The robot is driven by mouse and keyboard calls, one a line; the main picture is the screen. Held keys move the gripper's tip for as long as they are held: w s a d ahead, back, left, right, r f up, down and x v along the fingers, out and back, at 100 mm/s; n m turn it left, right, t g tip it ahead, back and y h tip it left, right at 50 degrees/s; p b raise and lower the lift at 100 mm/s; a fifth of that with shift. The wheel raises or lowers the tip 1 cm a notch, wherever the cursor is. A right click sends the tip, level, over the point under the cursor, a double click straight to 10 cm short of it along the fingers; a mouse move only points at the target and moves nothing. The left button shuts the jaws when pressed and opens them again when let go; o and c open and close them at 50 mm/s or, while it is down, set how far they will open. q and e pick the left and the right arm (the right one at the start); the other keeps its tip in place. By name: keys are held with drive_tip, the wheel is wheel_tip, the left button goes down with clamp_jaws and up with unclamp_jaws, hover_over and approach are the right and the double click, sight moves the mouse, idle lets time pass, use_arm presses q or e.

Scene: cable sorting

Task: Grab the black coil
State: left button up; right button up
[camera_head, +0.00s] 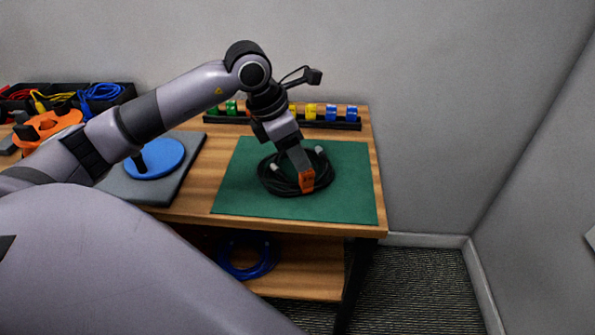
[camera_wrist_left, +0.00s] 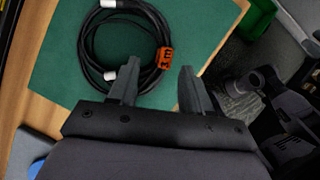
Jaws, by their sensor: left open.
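The black coil (camera_head: 283,187) lies flat on the green mat (camera_head: 238,170) on the wooden table. It has an orange tag (camera_head: 306,181) and pale plug ends. My left gripper (camera_head: 300,168) is above the coil in the head view, pointing down at it. In the left wrist view, the coil (camera_wrist_left: 90,45) is ahead of the fingers, with its orange tag (camera_wrist_left: 165,57) near the gap between them. The left gripper (camera_wrist_left: 158,85) is open with nothing between its fingers. The head view does not clearly show whether a finger touches the coil.
A rack (camera_head: 345,124) with several coloured pieces stands behind the mat. A blue disc (camera_head: 160,160) lies on a grey board left of it. Bins of coloured cables (camera_head: 100,92) stand at the far left. A blue coil (camera_head: 248,270) lies on the lower shelf. The table's right edge is near the mat.

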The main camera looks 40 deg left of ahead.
sight(307, 172)
use_arm(q)
drive_tip(key=x, duration=0.6)
drive_tip(key=shift+s+d, duration=0.2)
drive_tip(key=shift+d, duration=0.15)
drive_tip(key=shift+r, duration=0.1)
clamp_jaws()
